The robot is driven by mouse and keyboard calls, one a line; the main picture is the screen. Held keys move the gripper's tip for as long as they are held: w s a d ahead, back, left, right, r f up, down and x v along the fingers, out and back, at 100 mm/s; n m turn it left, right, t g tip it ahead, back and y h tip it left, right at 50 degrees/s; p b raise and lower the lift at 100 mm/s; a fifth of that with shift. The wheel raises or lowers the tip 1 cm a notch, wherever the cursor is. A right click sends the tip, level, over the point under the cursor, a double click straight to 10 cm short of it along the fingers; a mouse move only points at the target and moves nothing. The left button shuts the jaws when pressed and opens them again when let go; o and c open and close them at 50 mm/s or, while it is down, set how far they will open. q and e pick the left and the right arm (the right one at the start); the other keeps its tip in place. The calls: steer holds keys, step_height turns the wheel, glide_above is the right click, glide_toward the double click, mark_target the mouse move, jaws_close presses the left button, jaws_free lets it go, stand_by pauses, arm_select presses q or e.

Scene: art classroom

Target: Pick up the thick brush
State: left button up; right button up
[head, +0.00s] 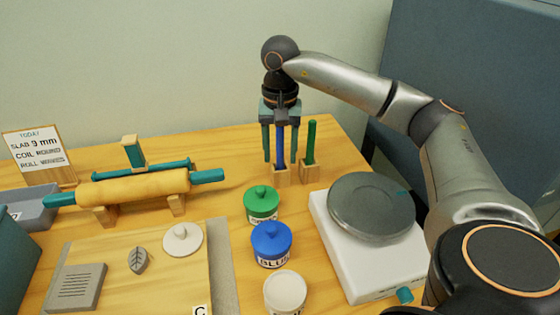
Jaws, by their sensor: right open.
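Two upright brush-like handles stand in small wooden blocks at the back right of the table. The blue handle (281,148) stands in the left block (281,178), and the green handle (312,136) stands in the right block (309,173). I cannot tell for sure which one is the thick brush. My right gripper (280,160) points down over the blue handle, with its open fingers on either side of it. The top of the blue handle is hidden by the gripper. My left gripper is not in view.
A green-lidded jar (261,199), a blue-lidded jar (271,240) and a white-lidded jar (285,290) stand in front of the blocks. A white turntable unit (365,270) is at right. A rolling pin (135,188) on supports lies left, behind a board (130,285).

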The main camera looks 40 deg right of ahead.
steer(key=shift+f, duration=0.15)
jaws_close()
stand_by(0.4)
